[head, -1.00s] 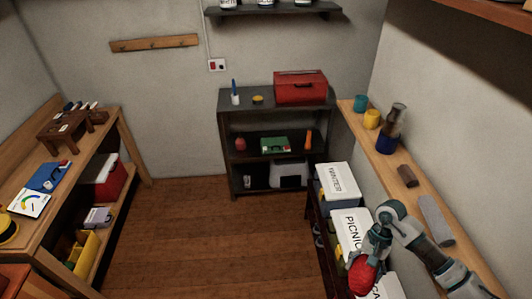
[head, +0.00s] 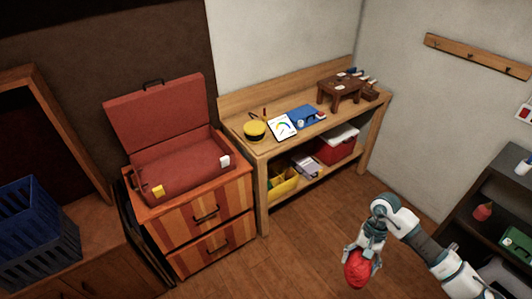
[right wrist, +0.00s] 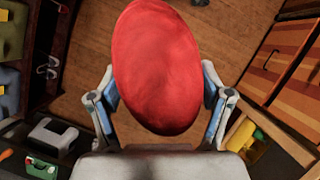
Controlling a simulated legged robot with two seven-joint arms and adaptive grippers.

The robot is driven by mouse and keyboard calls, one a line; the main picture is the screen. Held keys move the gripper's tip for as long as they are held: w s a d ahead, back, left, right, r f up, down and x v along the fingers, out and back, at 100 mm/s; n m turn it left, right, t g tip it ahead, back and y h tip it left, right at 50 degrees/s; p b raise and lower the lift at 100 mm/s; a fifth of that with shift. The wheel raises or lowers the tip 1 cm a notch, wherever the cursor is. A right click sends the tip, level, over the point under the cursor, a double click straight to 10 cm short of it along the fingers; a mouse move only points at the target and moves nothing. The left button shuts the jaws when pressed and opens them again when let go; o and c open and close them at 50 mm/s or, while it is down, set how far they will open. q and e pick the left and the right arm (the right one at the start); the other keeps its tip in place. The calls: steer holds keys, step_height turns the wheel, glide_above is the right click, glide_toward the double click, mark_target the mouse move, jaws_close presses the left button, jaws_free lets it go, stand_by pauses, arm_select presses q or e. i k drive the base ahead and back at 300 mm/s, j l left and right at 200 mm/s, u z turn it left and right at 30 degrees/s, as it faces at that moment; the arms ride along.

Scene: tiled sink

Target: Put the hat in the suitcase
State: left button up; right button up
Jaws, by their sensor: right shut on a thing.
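My right gripper (head: 370,252) is shut on a red, rounded thing, which looks like the hat (head: 358,270), and holds it in the air over the floor. In the right wrist view the hat (right wrist: 158,65) sits between the two fingers and fills the upper middle. The red suitcase (head: 152,112) lies open on a striped wooden drawer cabinet at the left, lid raised at the back. Its tray shows a yellow tag and a white tag at the front and looks empty. The gripper is well to the right of the suitcase, apart from it. My left gripper is not in view.
The striped cabinet (head: 205,215) stands beside a wooden workbench (head: 262,152) bearing a yellow round item (head: 254,130) and a blue case (head: 302,116). A blue crate (head: 38,235) is at far left. A dark shelf (head: 490,190) is at right. Open floor lies between.

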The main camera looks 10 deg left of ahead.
mark_target(185, 171)
steer(key=i+j+u, duration=0.2)
steer(key=u, duration=0.3)
steer(key=i+j+u, duration=0.1)
steer(key=i+u, duration=0.2)
steer(key=u, duration=0.15)
steer(key=i+u, duration=0.3)
steer(key=u, duration=0.2)
steer(key=i+l, duration=0.1)
steer(key=i, duration=0.4)
steer(key=i+l+u, duration=0.1)
steer(key=i, duration=0.4)
